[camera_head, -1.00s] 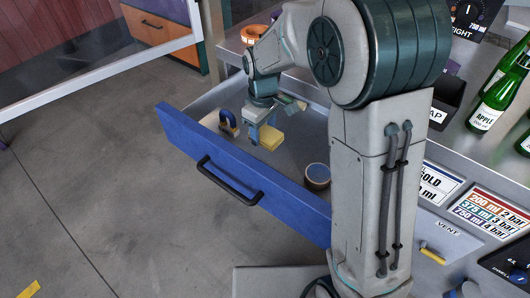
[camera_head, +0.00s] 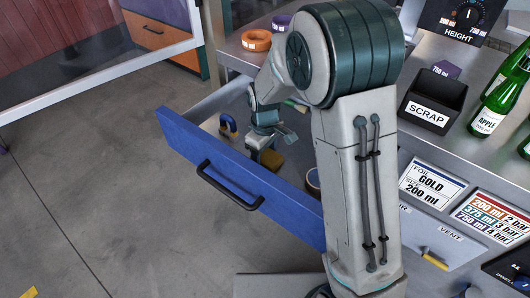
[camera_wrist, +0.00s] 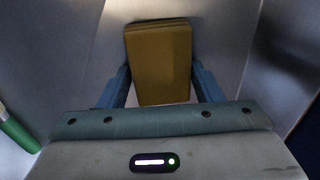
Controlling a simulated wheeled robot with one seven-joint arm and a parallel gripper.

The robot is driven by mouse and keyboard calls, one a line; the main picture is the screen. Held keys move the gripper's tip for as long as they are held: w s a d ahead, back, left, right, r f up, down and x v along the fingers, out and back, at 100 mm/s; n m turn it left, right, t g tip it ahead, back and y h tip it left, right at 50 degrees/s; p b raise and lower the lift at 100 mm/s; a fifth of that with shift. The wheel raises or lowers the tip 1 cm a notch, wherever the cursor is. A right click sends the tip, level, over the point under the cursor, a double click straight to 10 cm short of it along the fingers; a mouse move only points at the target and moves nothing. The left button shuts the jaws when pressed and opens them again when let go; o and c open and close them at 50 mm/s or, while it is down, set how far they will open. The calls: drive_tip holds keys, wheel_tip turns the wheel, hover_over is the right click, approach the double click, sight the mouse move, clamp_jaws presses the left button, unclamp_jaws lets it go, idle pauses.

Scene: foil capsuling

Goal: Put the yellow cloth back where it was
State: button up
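The yellow cloth (camera_head: 271,160) is a folded block low inside the open blue-fronted drawer (camera_head: 232,180). It looks darker there, in shade. It also shows in the wrist view (camera_wrist: 160,62), between the two blue fingers of my gripper (camera_wrist: 161,75). The fingertips meet its two sides, so my gripper is shut on it. In the head view my gripper (camera_head: 262,150) is down in the drawer at the cloth's left end. The cloth is close to the drawer floor; whether it touches is not clear.
In the drawer, a blue-and-tan object (camera_head: 228,125) lies to the left and a round tape-like roll (camera_head: 313,181) to the right, partly hidden by my arm. On the counter are an orange ring (camera_head: 256,40), a black SCRAP bin (camera_head: 433,103) and green bottles (camera_head: 493,107).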

sight(265, 154)
drive_tip(key=shift+o, duration=0.7)
drive_tip(key=shift+r, duration=0.3)
wheel_tip(265, 154, up, 12)
drive_tip(key=p, duration=0.1)
drive_tip(key=s+d+r+m+t, duration=0.1)
drive_tip(key=s+d+r+m, duration=0.1)
drive_tip(key=s+d+m, duration=0.3)
drive_tip(key=s+d+r+m+t, duration=0.1)
drive_tip(key=s+d+r+m, duration=0.1)
drive_tip(key=s+d+m, duration=0.3)
drive_tip(key=s+d, duration=0.4)
drive_tip(key=s, duration=0.5)
drive_tip(key=shift+s+d, duration=0.15)
drive_tip(key=shift+s, duration=0.05)
